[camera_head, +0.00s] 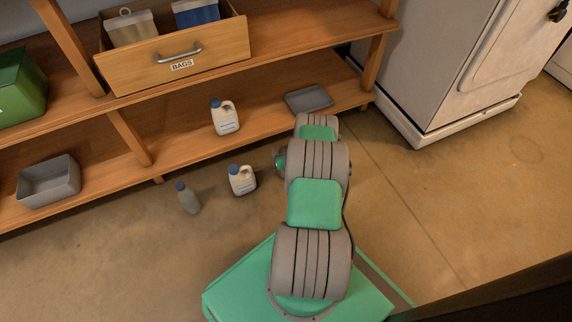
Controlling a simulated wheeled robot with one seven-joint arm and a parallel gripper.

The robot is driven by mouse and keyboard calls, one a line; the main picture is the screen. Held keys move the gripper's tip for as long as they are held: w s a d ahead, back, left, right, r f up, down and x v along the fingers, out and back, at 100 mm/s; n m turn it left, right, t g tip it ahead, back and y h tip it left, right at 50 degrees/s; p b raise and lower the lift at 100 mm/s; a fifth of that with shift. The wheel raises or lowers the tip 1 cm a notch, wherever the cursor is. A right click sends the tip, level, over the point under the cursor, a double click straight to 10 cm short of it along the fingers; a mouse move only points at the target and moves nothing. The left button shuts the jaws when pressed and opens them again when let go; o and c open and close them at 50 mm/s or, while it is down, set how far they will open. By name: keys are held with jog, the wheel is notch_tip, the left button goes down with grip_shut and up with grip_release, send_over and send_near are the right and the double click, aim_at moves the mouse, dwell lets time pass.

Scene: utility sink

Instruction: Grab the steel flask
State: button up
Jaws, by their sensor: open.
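A small grey bottle with a blue cap (188,198), which looks like the steel flask, stands upright on the floor in front of the shelf. It is left of a white jug with a blue cap (242,180), with a gap between them. My arm rises from the green base and reaches toward the shelf, to the right of both. My gripper cannot be made out; the arm links hide the far end of the arm.
A second white jug (225,117) and a flat grey tray (308,99) are on the low shelf. A grey bin (49,181) sits at its left. A drawer labelled BAGS (176,58) is open above. A white appliance (440,70) stands right. Floor left of my base is clear.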

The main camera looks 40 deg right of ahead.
jog(key=shift+c, duration=0.2)
jog(key=c, duration=0.8)
jog(key=shift+s+a+f, duration=0.15)
grip_shut()
